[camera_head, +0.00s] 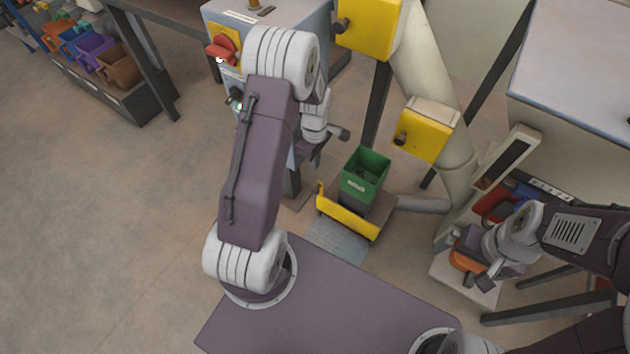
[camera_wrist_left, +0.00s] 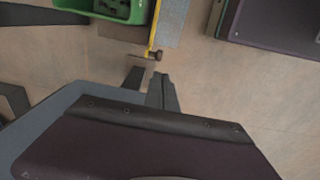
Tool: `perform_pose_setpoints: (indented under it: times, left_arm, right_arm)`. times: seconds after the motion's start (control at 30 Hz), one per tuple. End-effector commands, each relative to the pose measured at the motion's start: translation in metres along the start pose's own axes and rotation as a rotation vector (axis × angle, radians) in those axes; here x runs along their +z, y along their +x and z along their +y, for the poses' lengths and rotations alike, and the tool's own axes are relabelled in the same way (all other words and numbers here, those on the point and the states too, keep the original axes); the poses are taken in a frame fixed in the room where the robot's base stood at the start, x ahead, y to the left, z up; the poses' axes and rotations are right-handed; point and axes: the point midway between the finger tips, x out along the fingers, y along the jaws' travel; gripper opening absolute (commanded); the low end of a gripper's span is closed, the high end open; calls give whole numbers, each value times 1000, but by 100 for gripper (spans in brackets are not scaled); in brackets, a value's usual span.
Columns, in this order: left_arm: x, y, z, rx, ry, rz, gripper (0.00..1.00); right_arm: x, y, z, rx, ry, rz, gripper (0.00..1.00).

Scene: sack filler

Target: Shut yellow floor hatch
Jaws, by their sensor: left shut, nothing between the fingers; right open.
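A low yellow panel (camera_head: 348,217), which looks like the floor hatch, stands along the near side of a green bin (camera_head: 365,172) close to the floor. In the left wrist view a thin yellow edge (camera_wrist_left: 154,25) beside the green bin (camera_wrist_left: 115,8) ends at a dark knob (camera_wrist_left: 157,54). How far the hatch is open is hard to tell. My left gripper (camera_head: 341,133) is shut and empty, above and behind the panel in the head view; its fingers (camera_wrist_left: 161,88) appear just short of the knob in the wrist view. My right gripper (camera_head: 470,260) is open at the right.
A grey-blue cabinet with a red switch (camera_head: 224,48) stands behind my left arm. An orange object (camera_head: 466,262) is by my right gripper. The floor (camera_head: 100,220) at left is clear.

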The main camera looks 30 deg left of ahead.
Motion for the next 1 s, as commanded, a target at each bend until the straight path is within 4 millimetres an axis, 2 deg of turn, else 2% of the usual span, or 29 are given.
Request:
perform_pose_setpoints:
  times: [0.4, 0.53, 0.73, 1.0]
  left_arm:
    - [0, 91, -1, -3, 1, -1, 0]
    - [0, 116, 0, -1, 1, 0, 0]
    - [0, 134, 0, 0, 1, 0, 0]
    - [0, 136, 0, 0, 1, 0, 0]
  right_arm:
    - [6, 52, 1, 0, 0, 0, 100]
    - [7, 68, 1, 0, 0, 0, 100]
    - [8, 80, 2, 0, 0, 0, 100]
    - [8, 80, 2, 0, 0, 0, 100]
